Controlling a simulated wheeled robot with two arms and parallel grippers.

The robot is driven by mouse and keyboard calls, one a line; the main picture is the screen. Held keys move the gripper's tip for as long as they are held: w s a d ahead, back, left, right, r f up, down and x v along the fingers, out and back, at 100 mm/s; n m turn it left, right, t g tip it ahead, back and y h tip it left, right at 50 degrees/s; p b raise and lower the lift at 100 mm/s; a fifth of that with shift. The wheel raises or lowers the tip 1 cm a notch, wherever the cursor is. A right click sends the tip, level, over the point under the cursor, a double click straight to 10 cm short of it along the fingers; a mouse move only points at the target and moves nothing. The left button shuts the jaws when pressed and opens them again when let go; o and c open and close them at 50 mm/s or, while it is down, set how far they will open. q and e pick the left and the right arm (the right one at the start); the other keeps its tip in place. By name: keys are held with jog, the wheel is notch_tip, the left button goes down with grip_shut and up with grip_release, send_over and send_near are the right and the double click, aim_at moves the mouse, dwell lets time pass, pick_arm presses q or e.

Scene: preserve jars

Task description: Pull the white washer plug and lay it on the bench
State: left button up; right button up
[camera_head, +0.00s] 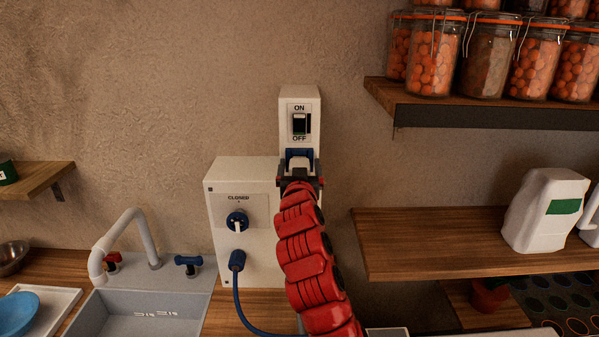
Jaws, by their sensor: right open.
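A white plug (299,162) sits at the blue-framed socket on the lower part of a narrow white switch box (286,110) on the wall. My red right arm reaches up from below, and my right gripper (299,178) is at this socket, open, with its fingers around or just in front of the plug. The gripper and arm hide the plug's lower part and any cord from it. My left gripper is not in view.
A sink (150,318) with a tap is at lower left. A wooden shelf (400,245) is at right, with jars above.

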dwell(0.7)
jog(key=shift+b, duration=0.45)
jog(key=shift+c, duration=0.2)
grip_shut()
jog(key=shift+o, duration=1)
grip_release()
jog(key=shift+s, duration=0.15)
jog(key=shift+s+a, duration=0.1)
jog(key=shift+s, duration=0.2)
jog(key=s+b, duration=0.7)
jog(key=s, duration=0.9)
jog(key=shift+s+f, duration=0.15)
jog(key=shift+s, duration=0.15)
